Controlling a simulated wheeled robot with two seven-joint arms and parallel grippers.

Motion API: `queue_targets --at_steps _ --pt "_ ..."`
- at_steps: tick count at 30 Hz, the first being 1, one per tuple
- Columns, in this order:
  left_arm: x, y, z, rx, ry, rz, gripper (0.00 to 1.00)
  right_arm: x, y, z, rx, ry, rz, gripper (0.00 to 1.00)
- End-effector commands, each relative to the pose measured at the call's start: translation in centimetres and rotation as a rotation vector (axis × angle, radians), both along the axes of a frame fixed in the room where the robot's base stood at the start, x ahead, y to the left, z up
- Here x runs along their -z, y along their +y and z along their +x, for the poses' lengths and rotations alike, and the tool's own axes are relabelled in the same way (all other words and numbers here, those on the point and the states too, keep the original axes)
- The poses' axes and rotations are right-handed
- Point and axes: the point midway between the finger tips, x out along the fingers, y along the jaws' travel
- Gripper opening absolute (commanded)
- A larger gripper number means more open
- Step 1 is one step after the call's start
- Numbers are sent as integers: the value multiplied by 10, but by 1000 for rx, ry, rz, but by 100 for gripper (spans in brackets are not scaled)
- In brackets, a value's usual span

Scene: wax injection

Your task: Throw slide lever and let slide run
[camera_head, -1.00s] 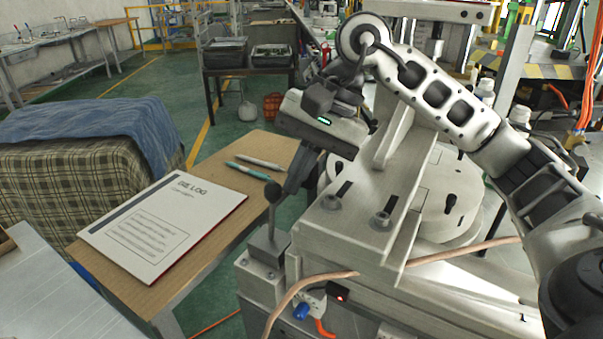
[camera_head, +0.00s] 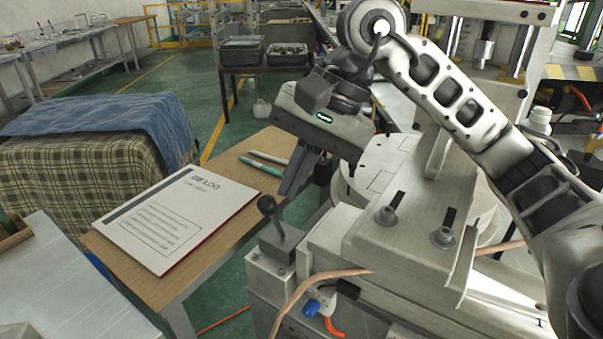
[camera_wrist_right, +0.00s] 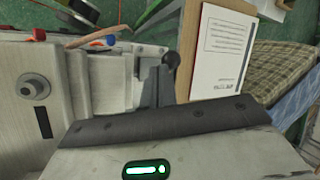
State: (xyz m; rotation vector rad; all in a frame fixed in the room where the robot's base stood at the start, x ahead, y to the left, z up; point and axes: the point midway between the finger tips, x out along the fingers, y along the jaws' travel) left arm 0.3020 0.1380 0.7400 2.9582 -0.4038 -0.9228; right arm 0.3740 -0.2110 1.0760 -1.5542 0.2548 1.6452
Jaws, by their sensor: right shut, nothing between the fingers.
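The slide lever (camera_head: 267,203) has a black ball knob on a thin shaft. It leans left from its grey block at the machine's front left corner. My right gripper (camera_head: 288,190) is shut and empty, its fingers pointing down just right of the knob. In the right wrist view the knob (camera_wrist_right: 171,60) is beside the fingers (camera_wrist_right: 157,86); I cannot tell whether they touch. The slide (camera_head: 415,205), a pale metal plate with two round studs and an upright web, sits on the machine bed. My left gripper is out of view.
A log sheet (camera_head: 180,215) and two pens (camera_head: 262,165) lie on the wooden table (camera_head: 215,262) left of the lever. A copper-coloured hose (camera_head: 300,293) and a blue-capped fitting (camera_head: 311,307) are below the lever. A round table (camera_head: 375,165) stands behind the slide.

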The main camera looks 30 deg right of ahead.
Motion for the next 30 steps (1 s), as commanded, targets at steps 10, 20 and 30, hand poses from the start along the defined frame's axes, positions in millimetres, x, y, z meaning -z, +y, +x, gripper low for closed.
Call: queue_targets --at_steps 10,20,30 --pt "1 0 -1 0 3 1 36 -1 2 -1 -4 -1 3 0" --pt "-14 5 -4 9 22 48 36 -47 8 -13 -3 -5 3 0" --pt "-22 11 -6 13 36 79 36 -91 15 -29 5 -5 3 0"
